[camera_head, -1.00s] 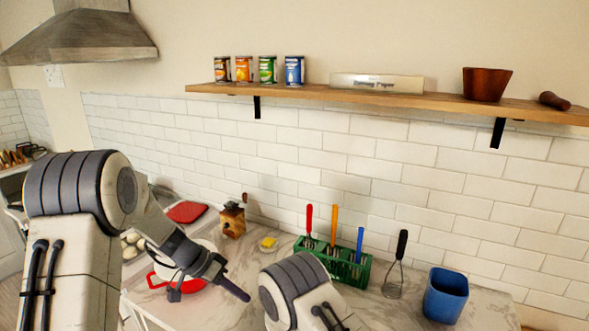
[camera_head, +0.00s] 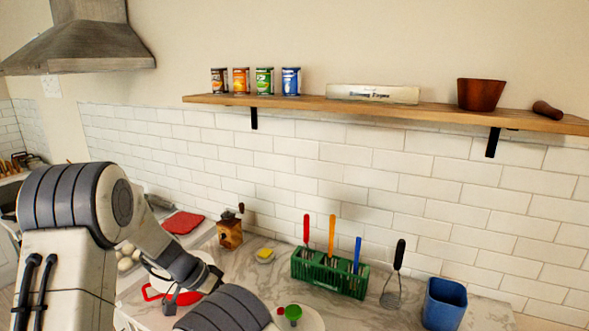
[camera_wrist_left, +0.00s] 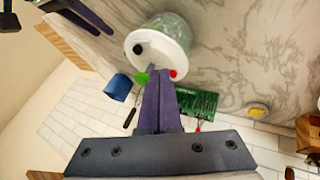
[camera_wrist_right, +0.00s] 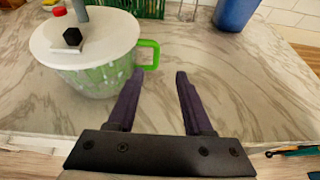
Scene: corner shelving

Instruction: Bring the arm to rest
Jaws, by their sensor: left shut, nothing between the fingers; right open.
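My left gripper (camera_wrist_left: 160,100) has its fingers together with nothing between them in the left wrist view. In the head view its arm comes in from the left and its fingertips are hidden. My right gripper (camera_wrist_right: 158,76) is open and empty in the right wrist view, with bare marble between its fingers. A white-lidded container with a green handle (camera_wrist_right: 95,70) stands left of it, apart from the fingers. This container also shows in the left wrist view (camera_wrist_left: 160,48), beyond the left fingertips, and its lid is partly visible in the head view (camera_head: 312,320).
A green rack (camera_head: 325,276) holds upright utensils by the wall. A whisk (camera_head: 391,292) and blue bin (camera_head: 444,303) stand to its right. A wooden grinder (camera_head: 230,233) and yellow item (camera_head: 264,255) are left. A wooden shelf (camera_head: 440,108) is above. Marble is clear before the right gripper.

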